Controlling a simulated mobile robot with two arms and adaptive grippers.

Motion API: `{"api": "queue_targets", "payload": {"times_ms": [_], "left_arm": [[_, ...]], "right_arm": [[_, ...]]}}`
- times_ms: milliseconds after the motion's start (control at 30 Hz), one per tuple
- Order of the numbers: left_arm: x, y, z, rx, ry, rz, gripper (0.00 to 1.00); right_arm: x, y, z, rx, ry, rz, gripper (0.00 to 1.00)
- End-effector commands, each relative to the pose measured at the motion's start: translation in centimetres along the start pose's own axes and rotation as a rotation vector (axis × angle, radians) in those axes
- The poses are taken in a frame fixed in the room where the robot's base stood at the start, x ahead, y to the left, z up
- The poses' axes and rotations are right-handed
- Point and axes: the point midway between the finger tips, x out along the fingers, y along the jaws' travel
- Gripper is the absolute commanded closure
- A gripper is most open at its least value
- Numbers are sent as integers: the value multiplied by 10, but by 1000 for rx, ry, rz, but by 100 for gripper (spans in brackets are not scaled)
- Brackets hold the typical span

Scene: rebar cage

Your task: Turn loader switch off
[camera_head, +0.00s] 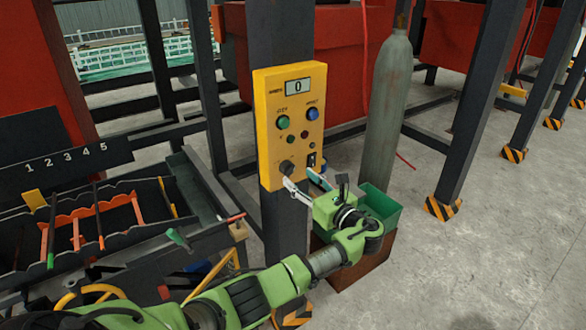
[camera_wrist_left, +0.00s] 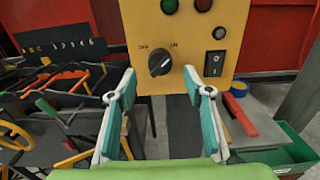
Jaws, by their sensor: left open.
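The yellow control box (camera_head: 293,150) is on a dark post and shows "0" on its display. A black rotary knob (camera_head: 287,168) sits low on its face. In the left wrist view the knob (camera_wrist_left: 160,62) lies between the printed words OFF at left and ON at right, and its white mark seems to point up right, towards ON. A black rocker switch (camera_wrist_left: 214,63) is to its right. My left gripper (camera_head: 304,183) is open and empty, just below the knob. In the wrist view its fingertips (camera_wrist_left: 159,82) are spread either side below the knob, apart from it. My right gripper is out of view.
A grey gas cylinder (camera_head: 389,115) stands right of the post. A green bin (camera_head: 380,207) is below it. A rack with numbered slots (camera_head: 65,160) and coloured-handled rods is at left. Concrete floor (camera_head: 490,260) is open at right.

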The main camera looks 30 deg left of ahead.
Motion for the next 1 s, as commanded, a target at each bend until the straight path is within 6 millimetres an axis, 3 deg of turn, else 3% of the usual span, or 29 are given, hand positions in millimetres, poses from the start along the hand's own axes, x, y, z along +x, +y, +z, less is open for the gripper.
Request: {"api": "queue_targets", "payload": {"times_ms": [100, 300, 667, 833, 1000], "left_arm": [[23, 0, 2, 2, 0, 2, 54], [44, 0, 1, 1, 0, -1, 54], [49, 0, -1, 0, 2, -1, 54], [49, 0, -1, 0, 2, -1, 92], [48, 0, -1, -1, 2, -1, 92]], "right_arm": [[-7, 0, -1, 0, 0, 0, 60], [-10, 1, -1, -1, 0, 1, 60], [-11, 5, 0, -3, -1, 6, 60], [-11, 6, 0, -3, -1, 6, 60], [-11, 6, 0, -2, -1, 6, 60]]}}
